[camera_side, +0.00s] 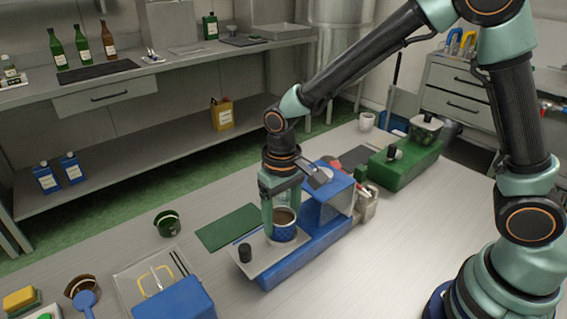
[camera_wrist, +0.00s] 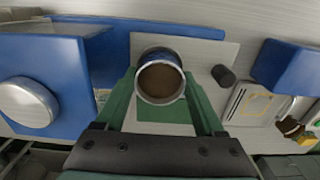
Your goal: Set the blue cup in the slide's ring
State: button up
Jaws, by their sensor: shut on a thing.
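The blue cup (camera_side: 284,232) has a pale rim and brown contents; it also shows in the wrist view (camera_wrist: 160,80). My gripper (camera_side: 283,208) points down and is shut on the cup, with one green finger on each side of it in the wrist view (camera_wrist: 160,90). The cup is upright over the grey slide plate (camera_side: 264,262) of the blue machine (camera_side: 310,246). The plate also shows around the cup in the wrist view (camera_wrist: 207,55). The ring is hidden by the cup and fingers, and I cannot tell whether the cup's base touches the plate.
A black knob (camera_side: 245,253) stands on the plate, left of the cup. A green mat (camera_side: 228,228) lies behind it. A dark green cup (camera_side: 167,223), a tray (camera_side: 128,280) and a blue box (camera_side: 175,300) are at left. A green machine (camera_side: 405,166) stands behind right. The right front table is clear.

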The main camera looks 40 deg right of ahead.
dwell(0.4)
jog(key=shift+f, duration=0.45)
jog(key=o, duration=1)
jog(key=shift+o, duration=0.2)
notch_tip(320, 180, up, 8)
